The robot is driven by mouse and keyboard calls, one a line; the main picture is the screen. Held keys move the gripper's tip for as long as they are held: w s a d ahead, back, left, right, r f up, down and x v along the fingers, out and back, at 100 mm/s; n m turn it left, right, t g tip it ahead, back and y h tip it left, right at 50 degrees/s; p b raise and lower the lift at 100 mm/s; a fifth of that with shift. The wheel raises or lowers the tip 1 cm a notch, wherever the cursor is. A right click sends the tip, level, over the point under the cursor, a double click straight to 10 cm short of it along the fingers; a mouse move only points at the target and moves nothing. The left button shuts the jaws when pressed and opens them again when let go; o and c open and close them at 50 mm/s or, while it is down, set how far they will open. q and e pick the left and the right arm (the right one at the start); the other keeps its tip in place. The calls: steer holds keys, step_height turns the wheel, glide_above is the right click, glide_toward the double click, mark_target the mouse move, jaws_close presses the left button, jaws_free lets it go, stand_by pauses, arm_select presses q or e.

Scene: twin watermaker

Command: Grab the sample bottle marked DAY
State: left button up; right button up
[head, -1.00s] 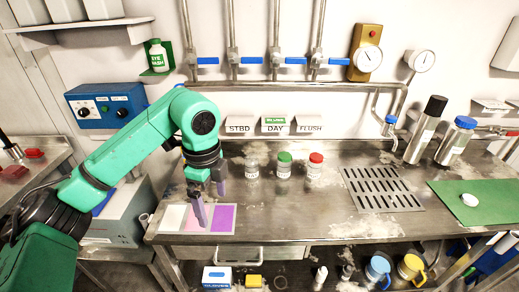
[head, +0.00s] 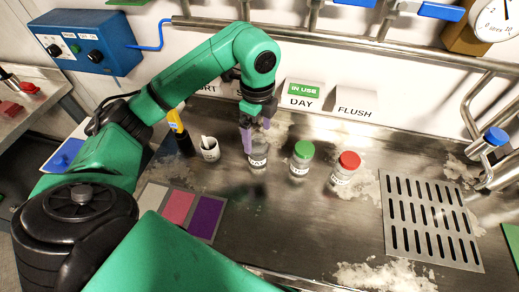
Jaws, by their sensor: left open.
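A DAY sign (head: 302,96) with a green IN USE plate stands behind, nearest the green-capped bottle. My right gripper is not in view.
A white cup (head: 210,149) and a yellow-and-black object (head: 179,132) stand left. A colour card (head: 178,209) lies in front. A drain grate (head: 431,221) is at right.

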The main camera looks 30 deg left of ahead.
arm_select(q)
step_height(320, 180, down, 7)
steer(key=p, duration=0.2)
steer(key=shift+a+f+p, duration=0.1)
steer(key=shift+f+p, duration=0.1)
steer(key=shift+p, duration=0.15)
steer(key=shift+w+f, duration=0.1)
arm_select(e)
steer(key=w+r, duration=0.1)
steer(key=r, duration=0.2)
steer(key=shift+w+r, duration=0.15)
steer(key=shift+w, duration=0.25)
arm_select(q)
steer(key=c, duration=1.4)
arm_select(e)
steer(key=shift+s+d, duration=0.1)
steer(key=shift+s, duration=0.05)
